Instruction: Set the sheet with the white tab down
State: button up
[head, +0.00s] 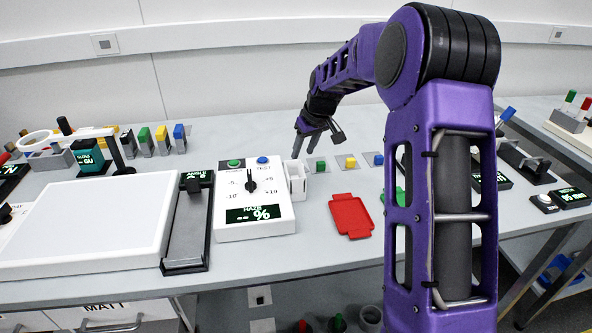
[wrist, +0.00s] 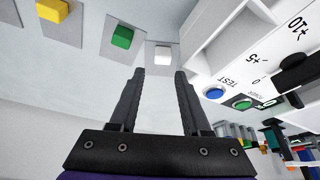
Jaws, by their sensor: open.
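My gripper (head: 305,153) is open above the back of the bench, just behind the white holder of the meter. In the wrist view its two dark fingers (wrist: 160,75) are apart with nothing clamped between them. The white tab (wrist: 162,55) shows just beyond the fingertips, in the gap between them, on a pale grey sheet (wrist: 161,71). It appears free of the fingers. In the head view I cannot make out this tab; the holder and gripper are in front of that area.
A green tab (head: 320,165), yellow tab (head: 350,162) and blue tab (head: 378,159) stand in a row to the right. The white meter (head: 255,222) with its holder (head: 296,182) is in front. A red tray (head: 351,215) lies nearby. A large white panel (head: 90,220) is at left.

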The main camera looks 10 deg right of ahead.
jog(key=x, duration=0.5)
jog(key=shift+a+f+b, duration=0.15)
jog(key=shift+f+b, duration=0.25)
jog(key=shift+s, duration=0.1)
grip_shut()
